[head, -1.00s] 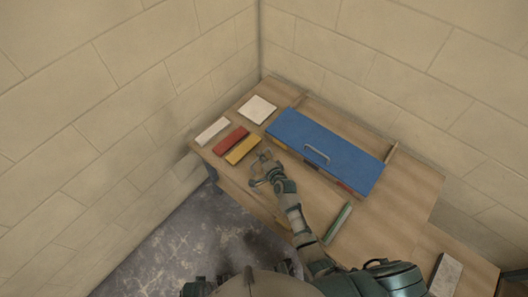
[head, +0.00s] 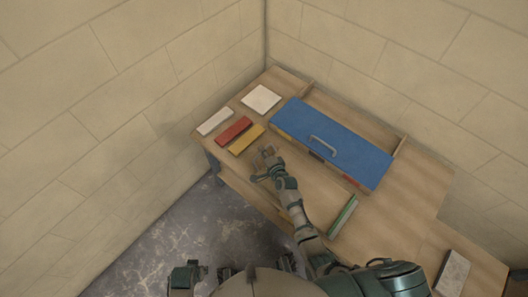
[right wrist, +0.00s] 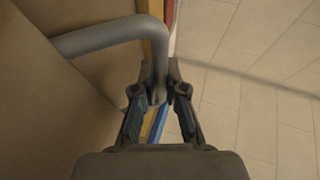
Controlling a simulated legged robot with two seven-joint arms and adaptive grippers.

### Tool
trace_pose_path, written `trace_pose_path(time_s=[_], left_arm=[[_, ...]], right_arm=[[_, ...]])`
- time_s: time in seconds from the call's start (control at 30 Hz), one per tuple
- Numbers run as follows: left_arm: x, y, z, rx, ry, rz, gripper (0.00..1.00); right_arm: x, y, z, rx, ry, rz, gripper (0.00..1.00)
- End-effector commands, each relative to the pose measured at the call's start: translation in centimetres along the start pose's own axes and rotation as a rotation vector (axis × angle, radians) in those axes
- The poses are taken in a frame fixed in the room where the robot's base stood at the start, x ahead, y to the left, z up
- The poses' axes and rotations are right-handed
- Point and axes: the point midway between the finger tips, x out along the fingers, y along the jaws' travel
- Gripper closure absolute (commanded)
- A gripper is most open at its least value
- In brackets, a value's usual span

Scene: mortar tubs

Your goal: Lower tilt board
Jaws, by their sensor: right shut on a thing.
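A blue board (head: 350,155) lies over the wooden table (head: 415,190), with a grey bar handle (head: 325,144) on its top. Dark and red patches show under its front edge. My right gripper (head: 268,160) is left of the board's near edge, close to the yellow block. In the right wrist view, its fingers (right wrist: 160,98) are shut on the end of a bent grey bar (right wrist: 105,36). I cannot tell what that bar is fixed to. Part of what seems my left gripper (head: 187,273) shows at the bottom of the head view; its fingers are unclear.
A yellow block (head: 246,139), a red block (head: 233,130), a white bar (head: 214,121) and a white square (head: 261,98) lie left of the board. A green bar (head: 342,216) lies near my right arm. A grey slab (head: 452,273) sits at the right. Block walls close the back.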

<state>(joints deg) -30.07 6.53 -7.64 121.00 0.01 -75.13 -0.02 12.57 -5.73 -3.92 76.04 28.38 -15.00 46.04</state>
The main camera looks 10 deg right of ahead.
Motion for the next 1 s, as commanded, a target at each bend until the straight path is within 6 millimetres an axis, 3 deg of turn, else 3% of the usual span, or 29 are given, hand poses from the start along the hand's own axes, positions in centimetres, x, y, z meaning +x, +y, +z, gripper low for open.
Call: trace_pose_path(time_s=[0.07,0.1,0.2,0.73,0.87,1.0], left_arm=[[0.1,0.2,0.0,0.0,-0.001,0.003,0.6],[0.1,0.3,0.0,0.0,-0.001,0.004,0.6],[0.1,0.3,0.0,0.0,-0.001,0.004,0.6],[0.0,0.2,0.1,0.001,0.0,0.001,0.6],[0.0,0.2,0.1,0.0,0.001,0.002,0.6],[0.0,0.2,0.1,0.0,0.001,0.002,0.6]], right_arm=[[0.0,1.0,1.1,0.003,-0.021,0.021,1.0],[0.0,1.0,1.1,0.003,-0.021,0.021,0.82],[-0.1,1.0,1.0,0.003,-0.019,0.02,0.63],[-0.5,0.7,0.2,0.004,-0.01,0.01,0.63],[-1.9,0.8,0.4,0.004,-0.01,0.011,0.63],[-4.7,0.7,0.4,0.003,-0.009,0.012,0.63]])
